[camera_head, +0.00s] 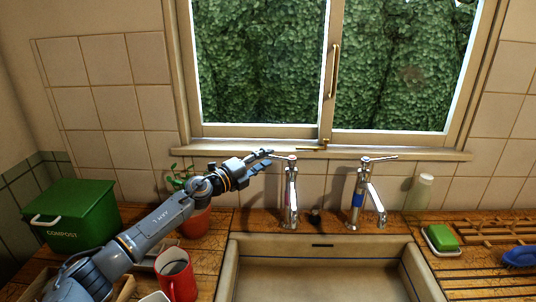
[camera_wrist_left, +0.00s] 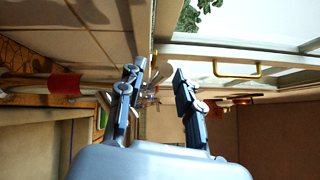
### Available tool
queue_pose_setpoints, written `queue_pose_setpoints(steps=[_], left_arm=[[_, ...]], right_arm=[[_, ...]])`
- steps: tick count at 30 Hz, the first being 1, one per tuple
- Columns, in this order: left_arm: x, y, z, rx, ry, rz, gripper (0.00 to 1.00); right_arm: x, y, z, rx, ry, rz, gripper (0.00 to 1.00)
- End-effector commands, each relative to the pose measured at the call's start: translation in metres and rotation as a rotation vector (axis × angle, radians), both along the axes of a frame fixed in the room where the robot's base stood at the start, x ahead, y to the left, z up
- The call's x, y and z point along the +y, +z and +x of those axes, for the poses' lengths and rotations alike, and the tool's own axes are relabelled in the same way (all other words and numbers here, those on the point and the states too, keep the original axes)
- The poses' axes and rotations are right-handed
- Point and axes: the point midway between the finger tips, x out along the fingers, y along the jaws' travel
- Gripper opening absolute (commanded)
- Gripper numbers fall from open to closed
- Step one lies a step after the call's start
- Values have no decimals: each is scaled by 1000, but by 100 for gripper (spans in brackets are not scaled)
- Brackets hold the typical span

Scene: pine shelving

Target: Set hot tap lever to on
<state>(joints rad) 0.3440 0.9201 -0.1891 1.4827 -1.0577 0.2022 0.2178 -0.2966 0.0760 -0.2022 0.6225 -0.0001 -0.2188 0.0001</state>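The hot tap (camera_head: 291,195), chrome with red marks, stands at the back left of the sink. Its lever (camera_head: 282,157) sits on top and points left toward my left gripper (camera_head: 265,160). In the left wrist view the tap appears sideways, with its red band (camera_wrist_left: 65,85) at the left. My left gripper (camera_wrist_left: 160,72) has its fingers apart there, and chrome parts show between and beyond them. Whether a finger touches the lever is not clear. The cold tap (camera_head: 357,200), with a blue band, stands to the right. My right gripper is not in view.
The sink (camera_head: 325,278) is below the taps. The window sill (camera_head: 400,156) runs close behind the levers. A plant pot (camera_head: 195,221), a red mug (camera_head: 177,280) and a green compost bin (camera_head: 72,215) stand left. A green soap (camera_head: 442,237) lies right.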

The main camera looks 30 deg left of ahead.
Motion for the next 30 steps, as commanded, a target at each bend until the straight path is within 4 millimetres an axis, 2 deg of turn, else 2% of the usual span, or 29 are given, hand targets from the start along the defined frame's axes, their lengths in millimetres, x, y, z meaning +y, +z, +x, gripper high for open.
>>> queue_pose_setpoints(steps=[6, 16, 21, 30], left_arm=[[-4, 1, 15, 0, 0, 0, 35], [-5, 0, 17, 1, -1, 1, 35], [-5, 1, 17, 1, -1, 1, 0], [-5, 1, 17, 1, -1, 0, 0]], right_arm=[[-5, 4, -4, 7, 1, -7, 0], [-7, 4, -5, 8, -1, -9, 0], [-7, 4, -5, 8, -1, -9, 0], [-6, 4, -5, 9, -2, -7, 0]])
